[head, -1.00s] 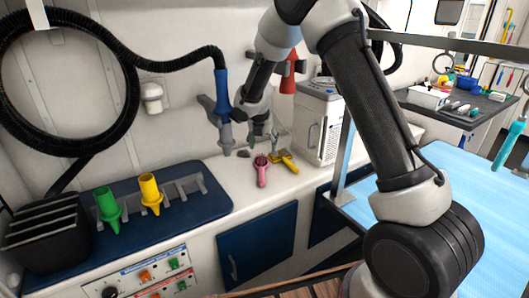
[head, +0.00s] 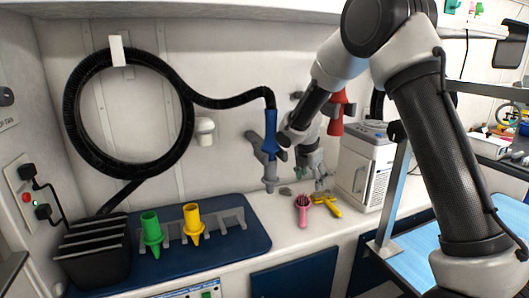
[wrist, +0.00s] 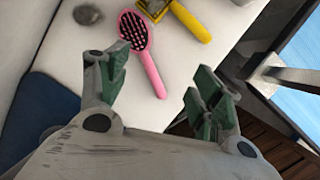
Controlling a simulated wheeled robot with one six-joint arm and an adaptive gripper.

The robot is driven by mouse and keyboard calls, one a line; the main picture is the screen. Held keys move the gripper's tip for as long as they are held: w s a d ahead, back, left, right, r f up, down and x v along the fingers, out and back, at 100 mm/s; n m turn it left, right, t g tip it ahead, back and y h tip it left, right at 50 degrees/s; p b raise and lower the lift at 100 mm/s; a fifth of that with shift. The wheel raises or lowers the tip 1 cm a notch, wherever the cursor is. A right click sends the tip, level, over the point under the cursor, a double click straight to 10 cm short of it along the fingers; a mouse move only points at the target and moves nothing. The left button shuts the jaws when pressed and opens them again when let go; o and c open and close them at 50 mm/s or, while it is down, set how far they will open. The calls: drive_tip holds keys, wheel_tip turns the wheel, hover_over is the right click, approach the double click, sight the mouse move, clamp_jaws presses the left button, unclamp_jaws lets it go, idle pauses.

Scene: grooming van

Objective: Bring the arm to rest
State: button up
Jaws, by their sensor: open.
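My arm reaches over the counter from the upper right in the head view. My gripper (head: 312,178) hangs above the back of the counter, near the wall and close to the dryer nozzle. In the wrist view my gripper (wrist: 160,95) shows its two green-padded fingers spread apart with nothing between them. A pink brush (head: 303,209) lies on the white counter below and in front of it. The brush also shows beyond the fingers in the wrist view (wrist: 139,45). A yellow-handled slicker brush (head: 328,204) lies beside it.
A blue dryer nozzle (head: 271,135) on a black hose hangs left of my gripper. A white box unit (head: 366,165) stands to the right, with a metal post (head: 394,195) and a blue table (head: 430,262). Green (head: 152,232) and yellow (head: 193,222) nozzles stand on a blue mat.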

drive_tip(key=s+d+r+m, duration=0.4)
drive_tip(key=s+r+m, duration=0.2)
drive_tip(key=s, duration=0.7)
drive_tip(key=s+d+r+m+t+y, duration=0.1)
drive_tip(key=s+d+r+m, duration=0.4)
drive_tip(key=s+m, duration=0.6)
drive_tip(key=s+d+r+m+y, duration=0.1)
drive_tip(key=s+d+r+m, duration=0.4)
drive_tip(key=s, duration=1.1)
drive_tip(key=r+m, duration=0.2)
drive_tip(key=m, duration=0.1)
drive_tip(key=shift+d+m, duration=0.2)
drive_tip(key=shift+m, duration=0.1)
